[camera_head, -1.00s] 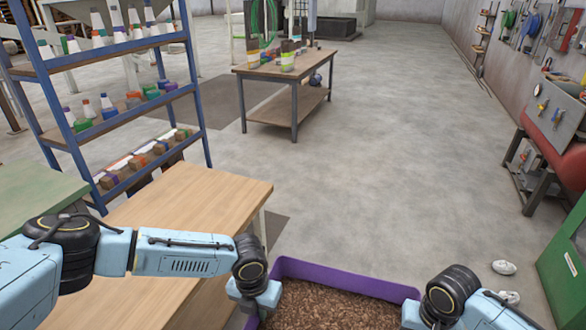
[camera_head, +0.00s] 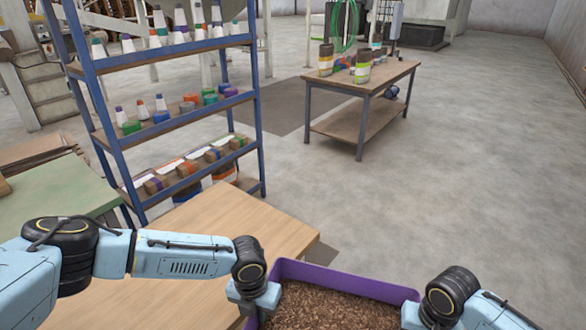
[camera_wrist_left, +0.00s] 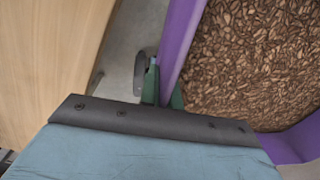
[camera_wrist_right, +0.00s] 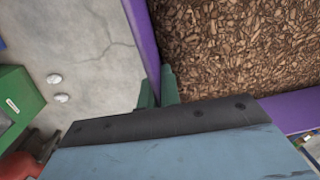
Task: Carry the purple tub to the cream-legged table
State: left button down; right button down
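The purple tub (camera_head: 345,279), full of brown pellets or chips (camera_head: 330,308), is in front of me at the bottom of the head view. My left gripper (camera_wrist_left: 163,88) is shut on its left wall, one green finger outside and one inside. My right gripper (camera_wrist_right: 157,88) is shut on its right wall in the same way. A light-wood table (camera_head: 190,260) stands close on the left, its legs mostly hidden. A farther brown table (camera_head: 390,73) has grey legs. I cannot tell cream legs clearly on either one.
A blue-framed shelf (camera_head: 170,128) with bottles and boxes stands behind the light-wood table. A green-topped table (camera_head: 70,190) is at far left. Jars (camera_head: 326,62) stand on the far table. The floor (camera_head: 450,190) ahead and right is clear. White shoe-like items (camera_wrist_right: 58,88) lie right of the tub.

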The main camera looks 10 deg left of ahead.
aim_at(131, 304)
jog(key=u, duration=0.45)
jog(key=i, duration=0.6)
jog(key=u, duration=1.35)
jog(key=i, duration=0.6)
jog(key=u, duration=0.55)
